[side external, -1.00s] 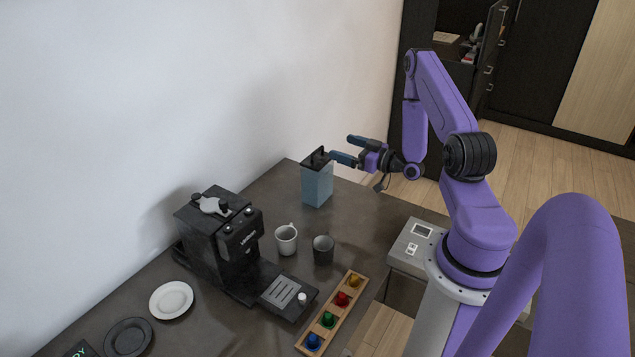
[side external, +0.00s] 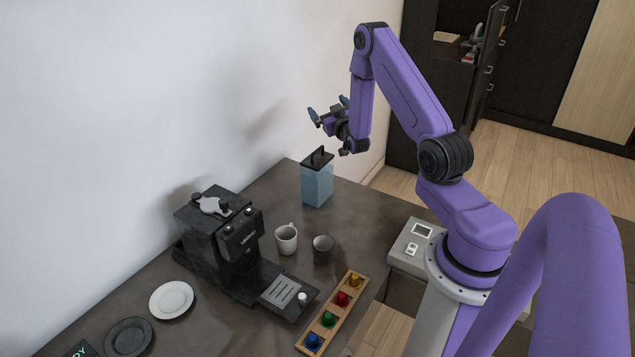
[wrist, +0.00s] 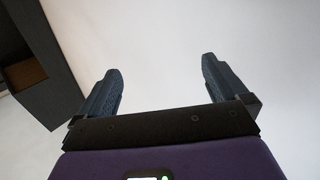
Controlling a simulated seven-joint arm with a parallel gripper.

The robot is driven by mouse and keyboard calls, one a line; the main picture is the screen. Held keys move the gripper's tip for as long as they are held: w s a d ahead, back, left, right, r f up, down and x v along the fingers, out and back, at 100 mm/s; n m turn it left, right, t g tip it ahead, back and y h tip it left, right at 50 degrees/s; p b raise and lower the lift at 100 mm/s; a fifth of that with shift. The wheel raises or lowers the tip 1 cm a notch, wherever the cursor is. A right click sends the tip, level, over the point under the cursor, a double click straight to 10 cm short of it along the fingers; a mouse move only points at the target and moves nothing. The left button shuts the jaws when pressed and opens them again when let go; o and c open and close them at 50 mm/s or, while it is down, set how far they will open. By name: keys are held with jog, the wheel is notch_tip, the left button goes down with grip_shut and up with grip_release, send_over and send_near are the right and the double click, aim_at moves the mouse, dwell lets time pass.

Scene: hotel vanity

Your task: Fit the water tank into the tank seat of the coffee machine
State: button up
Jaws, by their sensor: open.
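The water tank (side external: 317,186) is a translucent blue box with a black lid and handle. It stands upright on the counter near its far corner. The black coffee machine (side external: 222,245) stands to its left and nearer the camera, against the wall. I cannot make out its tank seat in this view. My gripper (side external: 328,107) is above the tank, apart from it, pointing up and left toward the wall. It is open and empty. In the wrist view its two dark blue fingers (wrist: 162,80) are wide apart, with only pale wall between them.
A wooden tray (side external: 318,343) holds several coloured pods. A white plate (side external: 171,300) and a dark plate (side external: 128,337) lie at the left. Bare counter surrounds the tank.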

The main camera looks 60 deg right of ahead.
jog(key=w+m+g+h, duration=0.2)
jog(key=m+h, duration=0.1)
jog(key=m+g+h, duration=0.4)
jog(key=m+g, duration=0.6)
jog(key=g, duration=0.3)
send_over(309, 170)
jog(key=shift+m, duration=0.3)
notch_tip(309, 170, down, 15)
jog(key=shift+f, duration=0.1)
jog(key=shift+d+f, duration=0.1)
jog(key=shift+f, duration=0.3)
jog(key=shift+d, duration=2.4)
